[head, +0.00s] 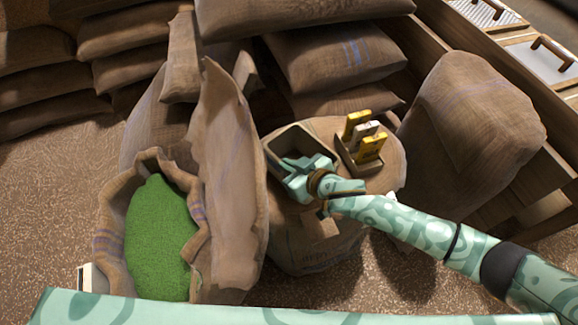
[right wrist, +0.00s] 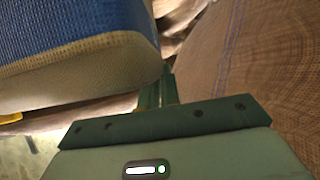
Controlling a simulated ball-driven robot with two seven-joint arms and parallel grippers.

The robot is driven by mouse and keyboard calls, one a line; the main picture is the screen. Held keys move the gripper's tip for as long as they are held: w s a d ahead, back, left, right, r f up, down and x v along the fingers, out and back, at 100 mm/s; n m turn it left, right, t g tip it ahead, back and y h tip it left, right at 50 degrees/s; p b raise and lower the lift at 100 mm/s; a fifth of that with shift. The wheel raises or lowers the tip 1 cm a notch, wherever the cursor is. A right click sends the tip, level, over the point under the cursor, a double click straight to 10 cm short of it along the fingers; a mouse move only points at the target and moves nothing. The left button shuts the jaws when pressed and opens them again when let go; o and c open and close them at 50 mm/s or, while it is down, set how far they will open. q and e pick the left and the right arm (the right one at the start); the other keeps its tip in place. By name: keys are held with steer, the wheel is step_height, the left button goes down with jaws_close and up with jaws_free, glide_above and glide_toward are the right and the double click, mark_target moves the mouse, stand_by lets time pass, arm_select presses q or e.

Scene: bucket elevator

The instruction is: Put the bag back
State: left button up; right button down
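Several burlap bags are in the head view. An open bag (head: 112,225) of green grain (head: 158,240) stands at the lower left, beside a tall upright brown bag (head: 228,165). A full bag (head: 475,130) stands at the right. My right gripper (head: 303,168) is at the near edge of a dark open box (head: 300,140) on a round-topped support. In the right wrist view its fingers (right wrist: 157,95) show small beside a large blue woven thing with a tan edge (right wrist: 80,45). Whether they hold anything is unclear. My left gripper is out of view.
A small holder (head: 350,163) with yellow and pale items (head: 370,147) stands right of the dark box. Stacked full bags (head: 335,60) fill the back. A wooden frame with handled lids (head: 550,60) is at the upper right. Speckled floor (head: 50,190) is clear at the left.

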steer(key=shift+r, duration=0.1)
steer(key=shift+f, duration=0.2)
steer(key=c, duration=1.6)
jaws_free()
